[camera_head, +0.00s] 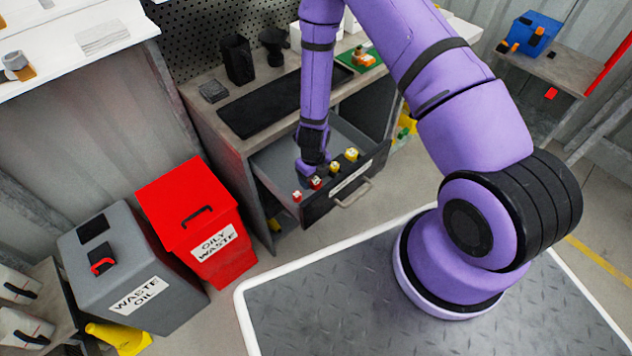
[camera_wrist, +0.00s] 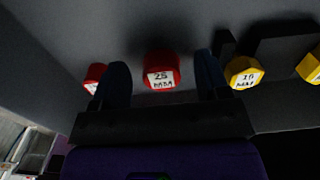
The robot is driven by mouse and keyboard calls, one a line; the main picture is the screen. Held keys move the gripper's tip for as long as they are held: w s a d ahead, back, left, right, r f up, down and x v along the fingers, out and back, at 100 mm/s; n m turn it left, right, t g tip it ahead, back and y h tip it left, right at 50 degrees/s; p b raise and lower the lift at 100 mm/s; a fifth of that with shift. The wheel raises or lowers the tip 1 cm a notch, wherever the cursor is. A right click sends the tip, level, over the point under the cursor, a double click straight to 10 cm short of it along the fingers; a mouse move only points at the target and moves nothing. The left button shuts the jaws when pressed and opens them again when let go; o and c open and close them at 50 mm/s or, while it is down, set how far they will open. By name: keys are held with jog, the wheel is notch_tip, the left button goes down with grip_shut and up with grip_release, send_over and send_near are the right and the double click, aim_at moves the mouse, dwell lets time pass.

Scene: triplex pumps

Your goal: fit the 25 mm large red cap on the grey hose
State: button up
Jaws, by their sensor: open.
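The large red cap (camera_wrist: 161,70), labelled 25 MM, is in the wrist view between the two fingers of my gripper (camera_wrist: 163,88). The fingers are open, one on each side of it, and I see a gap on both sides. In the head view the red cap (camera_head: 316,183) is in the open drawer (camera_head: 280,150), just below my gripper (camera_head: 314,168), which reaches down into the drawer. The grey hose is not recognisable in either view.
A smaller red cap (camera_wrist: 95,77) is to the left, and a yellow cap labelled 18 MM (camera_wrist: 244,72) and another yellow cap (camera_wrist: 312,66) are to the right. The red oily waste bin (camera_head: 200,220) and grey waste oil bin (camera_head: 130,275) stand left of the drawer.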

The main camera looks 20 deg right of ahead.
jog(key=shift+f, duration=0.25)
jog(key=shift+c, duration=0.4)
jog(key=c, duration=0.9)
jog(key=shift+r, duration=0.2)
